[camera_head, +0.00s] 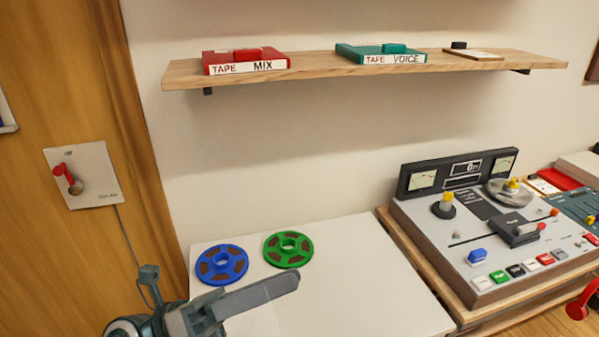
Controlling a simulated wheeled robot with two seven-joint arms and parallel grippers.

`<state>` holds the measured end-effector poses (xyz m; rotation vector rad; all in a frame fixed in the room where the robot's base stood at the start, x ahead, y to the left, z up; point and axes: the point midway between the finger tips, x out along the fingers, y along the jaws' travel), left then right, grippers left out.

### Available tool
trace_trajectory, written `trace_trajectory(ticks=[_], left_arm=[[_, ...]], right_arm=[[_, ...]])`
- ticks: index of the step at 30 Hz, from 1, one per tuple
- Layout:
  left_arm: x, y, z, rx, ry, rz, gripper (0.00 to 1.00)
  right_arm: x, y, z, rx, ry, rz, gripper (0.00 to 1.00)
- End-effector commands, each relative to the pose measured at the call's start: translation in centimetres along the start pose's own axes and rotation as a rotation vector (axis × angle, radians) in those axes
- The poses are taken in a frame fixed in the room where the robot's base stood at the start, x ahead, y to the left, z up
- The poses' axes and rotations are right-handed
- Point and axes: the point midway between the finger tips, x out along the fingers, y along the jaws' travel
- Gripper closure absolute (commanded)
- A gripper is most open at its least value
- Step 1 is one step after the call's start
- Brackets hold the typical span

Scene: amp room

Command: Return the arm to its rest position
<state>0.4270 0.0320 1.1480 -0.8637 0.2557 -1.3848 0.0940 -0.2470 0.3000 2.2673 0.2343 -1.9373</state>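My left gripper (284,284) reaches in from the bottom left, over the front part of the white tabletop (375,280). One long grey finger shows side-on, pointing right. The other finger cannot be made out, so I cannot tell its opening. No object shows at its tip. A blue reel (222,265) and a green reel (288,249) lie flat on the tabletop just beyond the finger, apart from it in the picture. My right arm and gripper are not in view.
A tape machine (480,240) with knobs and buttons stands at right. A wooden shelf (310,72) above holds a red tape box (245,62) and a green tape box (380,53). A wall switch plate (95,185) with a red lever is on the left.

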Motion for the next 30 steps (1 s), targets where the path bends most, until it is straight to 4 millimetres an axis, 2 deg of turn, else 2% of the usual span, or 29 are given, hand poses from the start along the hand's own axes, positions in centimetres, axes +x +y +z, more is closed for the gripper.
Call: trace_trajectory(ticks=[5,9,12,15,19,23,26,27,30], left_arm=[[-2.3,0.2,5.4,-0.251,-0.369,-0.022,0.66],[-6.0,2.5,8.4,-0.459,-0.65,-0.004,0.66],[-9.4,5.0,9.5,-0.612,-0.848,0.028,0.66],[-13.2,7.9,9.2,-0.767,-1.04,0.078,0.66],[-18.3,11.9,6.8,-0.972,-1.28,0.168,0.66],[-23.2,15.3,2.0,-1.177,-1.508,0.289,0.66],[-26.6,17.1,-2.9,-1.334,-1.67,0.402,0.66],[-27.8,17.6,-5.1,-1.395,-1.73,0.452,0.66],[-30.1,18.1,-10.8,-1.539,-1.864,0.587,0.66]], right_arm=[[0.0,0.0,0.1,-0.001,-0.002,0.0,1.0],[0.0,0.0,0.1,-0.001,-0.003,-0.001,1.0],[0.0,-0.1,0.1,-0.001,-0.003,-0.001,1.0],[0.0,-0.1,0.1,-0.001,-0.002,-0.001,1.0],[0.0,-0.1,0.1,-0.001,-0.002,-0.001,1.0],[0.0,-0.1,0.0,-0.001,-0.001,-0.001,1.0],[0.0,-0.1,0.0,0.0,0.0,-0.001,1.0],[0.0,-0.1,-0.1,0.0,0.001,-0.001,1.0],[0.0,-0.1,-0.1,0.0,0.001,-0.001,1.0]])
